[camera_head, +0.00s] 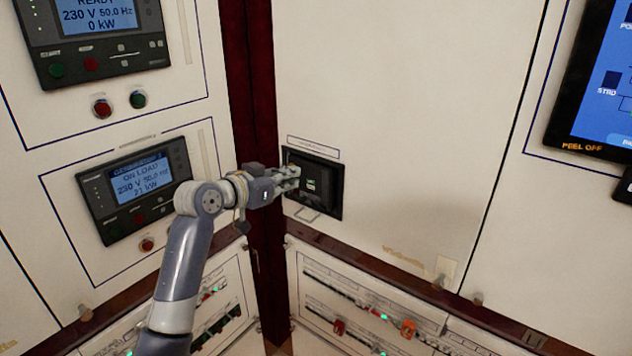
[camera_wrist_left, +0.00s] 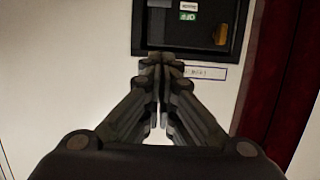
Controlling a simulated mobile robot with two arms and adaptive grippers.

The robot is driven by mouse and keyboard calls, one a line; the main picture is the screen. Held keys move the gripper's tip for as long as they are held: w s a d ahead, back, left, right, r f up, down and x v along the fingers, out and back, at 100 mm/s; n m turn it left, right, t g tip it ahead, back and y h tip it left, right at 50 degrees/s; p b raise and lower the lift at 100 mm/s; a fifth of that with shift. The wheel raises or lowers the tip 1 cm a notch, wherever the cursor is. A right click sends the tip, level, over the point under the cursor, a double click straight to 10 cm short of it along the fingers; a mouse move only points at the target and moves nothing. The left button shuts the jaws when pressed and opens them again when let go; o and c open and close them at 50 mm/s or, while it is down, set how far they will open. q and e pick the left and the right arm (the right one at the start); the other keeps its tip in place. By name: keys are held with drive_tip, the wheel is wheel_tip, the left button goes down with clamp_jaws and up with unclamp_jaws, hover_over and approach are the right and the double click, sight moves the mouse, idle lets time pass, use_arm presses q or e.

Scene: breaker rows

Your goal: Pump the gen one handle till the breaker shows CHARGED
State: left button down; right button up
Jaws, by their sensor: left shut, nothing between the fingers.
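The breaker (camera_head: 333,200) is a dark framed unit set in the pale cabinet wall, centre of the head view. It also shows at the top of the left wrist view (camera_wrist_left: 240,20), upside down. A green flag (camera_wrist_left: 188,16) there reads OFF; a small white flag (camera_wrist_left: 188,6) beside it is too small to read. A brownish-yellow part (camera_wrist_left: 221,36) sits in the recess. I cannot tell which part is the pump handle. My left gripper (camera_head: 294,177) is shut and empty, its fingertips (camera_wrist_left: 160,60) at the breaker's upper edge in the wrist view. My right gripper is out of view.
A thin loop (camera_head: 307,214) sticks out below the breaker. A dark red post (camera_head: 255,100) stands left of it. Generator displays (camera_head: 138,183) and push buttons (camera_head: 147,245) are on the left wall. A screen (camera_head: 600,100) hangs at right; lower panels (camera_head: 380,310) carry switches.

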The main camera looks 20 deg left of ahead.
use_arm(q)
drive_tip(key=shift+d+r, duration=0.15)
drive_tip(key=shift+d, duration=0.05)
drive_tip(key=shift+w, duration=0.15)
drive_tip(key=p, duration=0.3)
hover_over(311, 197)
drive_tip(key=w, duration=0.1)
drive_tip(key=shift+w+d+f, duration=0.1)
drive_tip(key=shift+d+f, duration=0.05)
drive_tip(key=shift+f, duration=0.4)
drive_tip(key=shift+w+d+f, duration=0.1)
drive_tip(key=shift+d+f, duration=0.05)
drive_tip(key=shift+f, duration=0.4)
drive_tip(key=shift+w+f, duration=0.25)
drive_tip(key=shift+f, duration=0.05)
drive_tip(key=shift+s+a+f+p, duration=0.1)
drive_tip(key=shift+s+f+p, duration=0.3)
drive_tip(key=shift+f, duration=0.1)
drive_tip(key=shift+s+a+f+p, duration=0.1)
drive_tip(key=shift+s+f+p, duration=0.15)
drive_tip(key=shift+f+p, duration=0.2)
drive_tip(key=shift+s+a+f, duration=0.15)
drive_tip(key=shift+s+f, duration=0.3)
drive_tip(key=shift+f, duration=0.15)
drive_tip(key=shift+w, duration=0.1)
